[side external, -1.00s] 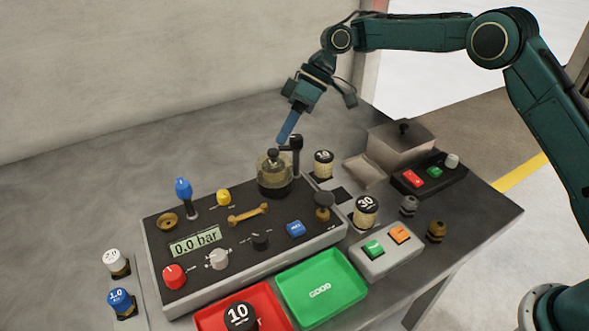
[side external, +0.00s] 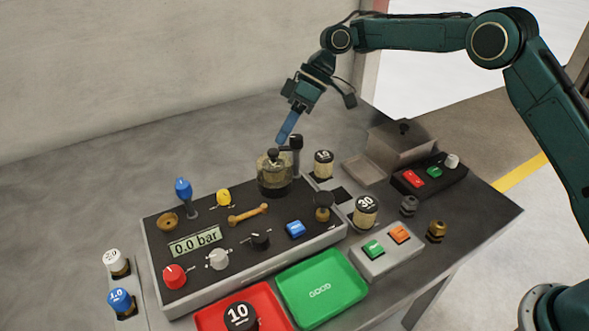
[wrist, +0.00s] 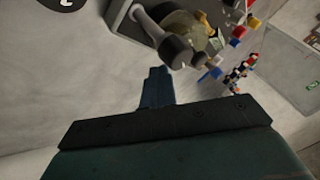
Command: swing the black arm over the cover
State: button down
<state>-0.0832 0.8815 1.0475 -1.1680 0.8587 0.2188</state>
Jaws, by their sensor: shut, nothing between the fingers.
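The black arm (side external: 289,143) sits at the top of an upright dark post (side external: 297,160) at the back right of the panel. It points left toward the clear, yellowish round cover (side external: 274,177), which has a black knob on top. I cannot tell whether its end lies over the cover's rim. My gripper (side external: 281,140), with blue fingers, is shut and empty, its tips close to the black arm's left end; contact is unclear. In the wrist view the fingers (wrist: 159,84) show below a dark rounded part, with the cover (wrist: 214,42) partly hidden behind it.
The panel carries a blue-topped lever (side external: 184,188), a yellow knob (side external: 223,197), a bone-shaped brass handle (side external: 248,214) and a 0.0 bar display (side external: 195,242). A black-topped 15 weight (side external: 324,163) stands right of the post. Green (side external: 322,291) and red trays lie in front.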

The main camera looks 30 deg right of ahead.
jog(key=shift+s, duration=0.15)
dwell(0.5)
jog(key=shift+s+d+f, duration=0.1)
jog(key=shift+s+d, duration=0.2)
jog(key=shift+s, duration=0.35)
jog(key=v, duration=0.7)
jog(key=shift+w+r, duration=0.35)
jog(key=shift+w, duration=0.05)
